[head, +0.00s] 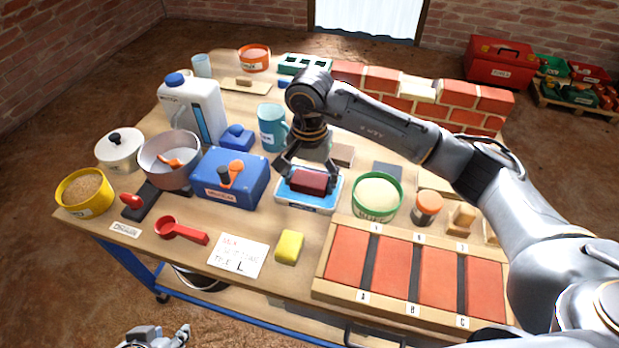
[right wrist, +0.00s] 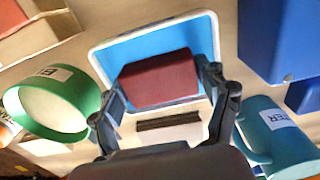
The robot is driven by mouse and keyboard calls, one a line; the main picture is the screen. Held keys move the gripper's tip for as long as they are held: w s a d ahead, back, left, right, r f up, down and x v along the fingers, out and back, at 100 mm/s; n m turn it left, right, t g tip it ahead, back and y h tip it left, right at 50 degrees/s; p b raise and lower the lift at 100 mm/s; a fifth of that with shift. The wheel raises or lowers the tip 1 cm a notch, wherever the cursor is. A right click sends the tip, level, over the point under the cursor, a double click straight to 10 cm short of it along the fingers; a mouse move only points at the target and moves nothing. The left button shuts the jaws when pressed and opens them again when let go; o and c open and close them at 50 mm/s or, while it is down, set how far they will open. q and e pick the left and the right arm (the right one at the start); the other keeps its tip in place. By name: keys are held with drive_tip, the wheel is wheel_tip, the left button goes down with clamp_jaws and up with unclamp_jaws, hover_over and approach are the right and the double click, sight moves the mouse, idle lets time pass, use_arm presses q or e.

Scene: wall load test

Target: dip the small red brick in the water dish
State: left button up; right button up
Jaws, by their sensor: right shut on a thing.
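The small dark red brick (head: 309,180) is between the fingers of my right gripper (head: 308,176), which is shut on it. In the right wrist view the brick (right wrist: 158,79) lies level between the two fingertips of the gripper (right wrist: 160,95). The water dish (head: 310,204), blue inside with a white rim, is directly beneath the brick; its blue inside also shows in the right wrist view (right wrist: 118,56). I cannot tell whether the brick touches the water. My left gripper (head: 168,338) is low at the bottom edge, away from the table top; its jaw state is unclear.
A green-rimmed bowl (head: 377,197) stands close right of the dish, a blue box (head: 231,186) left, and a teal mug (head: 271,128) behind. A yellow sponge (head: 289,247) and a wooden tray of red slabs (head: 386,264) lie in front. A brick wall (head: 455,104) stands behind.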

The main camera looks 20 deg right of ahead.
drive_tip(key=shift+r+p, duration=0.45)
drive_tip(key=shift+r, duration=0.9)
wheel_tip(320, 180, up, 2)
drive_tip(key=shift+r+p, duration=0.1)
drive_tip(key=shift+p, duration=0.65)
drive_tip(key=shift+r+p, duration=0.5)
drive_tip(key=shift+r, duration=0.35)
use_arm(q)
drive_tip(key=s+g, duration=0.1)
drive_tip(key=s+a+f+g, duration=0.1)
drive_tip(key=s, duration=0.2)
drive_tip(key=shift+s+a+f+g+y, duration=0.2)
drive_tip(key=shift+g+y, duration=0.1)
drive_tip(key=shift+g, duration=0.1)
use_arm(e)
drive_tip(key=shift+r, duration=0.15)
